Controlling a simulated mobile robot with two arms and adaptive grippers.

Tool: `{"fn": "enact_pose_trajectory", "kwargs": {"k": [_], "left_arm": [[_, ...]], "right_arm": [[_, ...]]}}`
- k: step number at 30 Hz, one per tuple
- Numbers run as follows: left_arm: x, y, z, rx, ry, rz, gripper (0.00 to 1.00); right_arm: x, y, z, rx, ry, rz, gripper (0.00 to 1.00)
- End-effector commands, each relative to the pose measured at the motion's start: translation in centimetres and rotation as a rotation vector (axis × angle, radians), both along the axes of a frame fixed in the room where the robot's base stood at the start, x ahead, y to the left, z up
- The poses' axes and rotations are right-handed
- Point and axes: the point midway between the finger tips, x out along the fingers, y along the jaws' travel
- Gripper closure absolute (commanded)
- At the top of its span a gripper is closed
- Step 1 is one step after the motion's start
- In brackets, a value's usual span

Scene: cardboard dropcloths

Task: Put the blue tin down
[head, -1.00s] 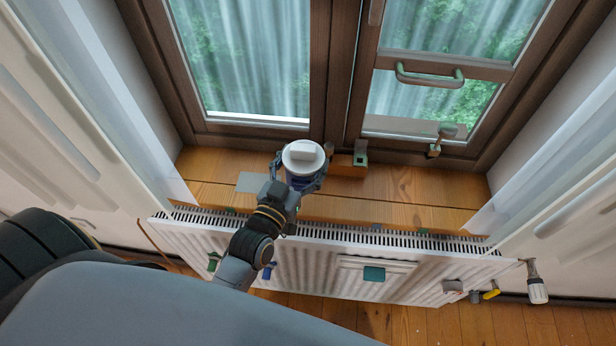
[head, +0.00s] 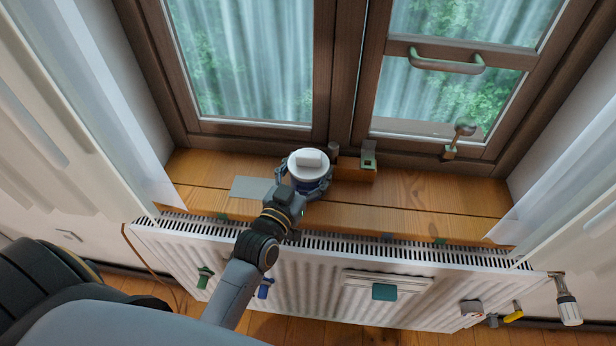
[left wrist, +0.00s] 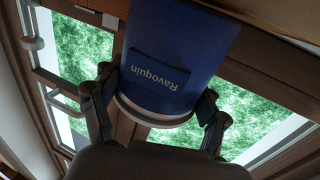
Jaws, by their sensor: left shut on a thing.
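In the head view the tin appears upright over the wooden window sill (head: 420,190). In the left wrist view the blue tin (left wrist: 175,60) shows an upside-down "Ravoquin" label, with a dark finger on each side. My right gripper is not in view.
A flat grey plate (head: 249,188) lies on the sill left of the tin. A wooden block (head: 355,173) and a metal clasp (head: 369,152) are close on its right. The sill's right part is bare. A white radiator (head: 330,275) runs below the sill's front edge.

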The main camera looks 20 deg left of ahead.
Motion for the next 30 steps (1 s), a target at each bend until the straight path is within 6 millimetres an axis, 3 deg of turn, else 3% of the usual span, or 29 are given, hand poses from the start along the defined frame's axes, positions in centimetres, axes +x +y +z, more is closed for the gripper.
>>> {"fn": "enact_pose_trajectory", "kwargs": {"k": [1,14,15,17,18,30], "left_arm": [[0.01,0.01,-0.49,-0.001,-0.004,0.001,0.89],[0.0,0.01,-0.66,0.0,-0.003,0.001,0.89],[-0.02,0.0,-0.71,0.0,0.0,0.0,0.2],[-0.02,0.0,-0.7,0.0,0.0,0.0,0.07],[-0.02,0.0,-0.71,0.0,0.0,0.0,0.03],[-0.02,0.0,-0.36,0.0,-0.001,0.0,0.03]], "right_arm": [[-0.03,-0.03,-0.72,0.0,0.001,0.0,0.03],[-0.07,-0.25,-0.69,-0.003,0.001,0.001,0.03],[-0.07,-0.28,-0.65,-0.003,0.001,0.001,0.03],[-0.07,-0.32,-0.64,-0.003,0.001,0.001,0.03],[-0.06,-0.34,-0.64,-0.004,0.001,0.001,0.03],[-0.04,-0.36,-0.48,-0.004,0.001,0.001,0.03]]}}
